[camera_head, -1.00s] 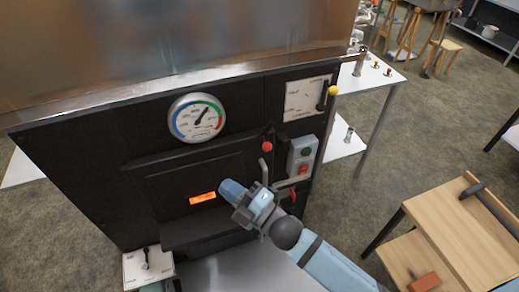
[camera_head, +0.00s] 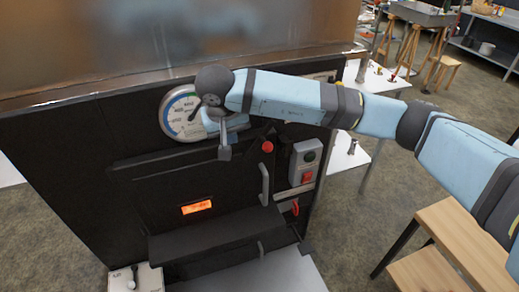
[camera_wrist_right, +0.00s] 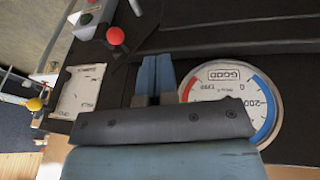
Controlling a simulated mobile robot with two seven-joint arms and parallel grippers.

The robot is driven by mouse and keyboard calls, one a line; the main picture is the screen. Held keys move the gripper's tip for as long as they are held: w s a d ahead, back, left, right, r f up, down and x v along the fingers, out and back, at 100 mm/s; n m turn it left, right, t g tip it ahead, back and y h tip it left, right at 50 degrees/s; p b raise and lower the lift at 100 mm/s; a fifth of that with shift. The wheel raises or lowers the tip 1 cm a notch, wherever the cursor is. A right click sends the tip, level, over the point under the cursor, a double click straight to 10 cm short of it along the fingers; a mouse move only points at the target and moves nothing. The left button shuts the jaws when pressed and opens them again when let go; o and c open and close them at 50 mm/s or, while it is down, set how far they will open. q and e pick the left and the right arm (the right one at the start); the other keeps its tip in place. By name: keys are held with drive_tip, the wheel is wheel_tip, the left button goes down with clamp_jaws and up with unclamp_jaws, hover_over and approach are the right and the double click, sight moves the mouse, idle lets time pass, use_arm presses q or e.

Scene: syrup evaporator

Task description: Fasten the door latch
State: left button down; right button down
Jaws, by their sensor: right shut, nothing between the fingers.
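The black firebox door (camera_head: 160,185), with a glowing orange window (camera_head: 197,207), looks closed or nearly so on the evaporator front. A grey upright handle (camera_head: 265,185) is at its right side. Above the handle is a red ball knob (camera_head: 267,147), apparently the latch; it also shows in the right wrist view (camera_wrist_right: 116,35). My right gripper (camera_head: 238,123) is shut and empty, between the gauge and the red knob, apart from the knob. Its blue fingers (camera_wrist_right: 155,75) point toward the door's upper edge in the wrist view. My left gripper is not in view.
A round gauge (camera_head: 170,120) is partly hidden by my right wrist. A switch box (camera_head: 304,160) and a red lever (camera_head: 295,208) are right of the door. A yellow knob (camera_wrist_right: 34,104) shows in the wrist view. A grey surface (camera_head: 270,275) lies below the door.

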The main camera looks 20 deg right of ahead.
drive_tip(key=w+d+r+h, duration=0.1)
drive_tip(key=d+r, duration=0.1)
drive_tip(key=shift+w+d+r+t+h, duration=0.15)
drive_tip(key=shift+w+d+t+h, duration=0.15)
drive_tip(key=shift+w+t+h, duration=0.1)
drive_tip(key=d+x, duration=0.2)
drive_tip(key=x, duration=1.1)
drive_tip(key=shift+s, duration=0.4)
drive_tip(key=shift+r, duration=0.15)
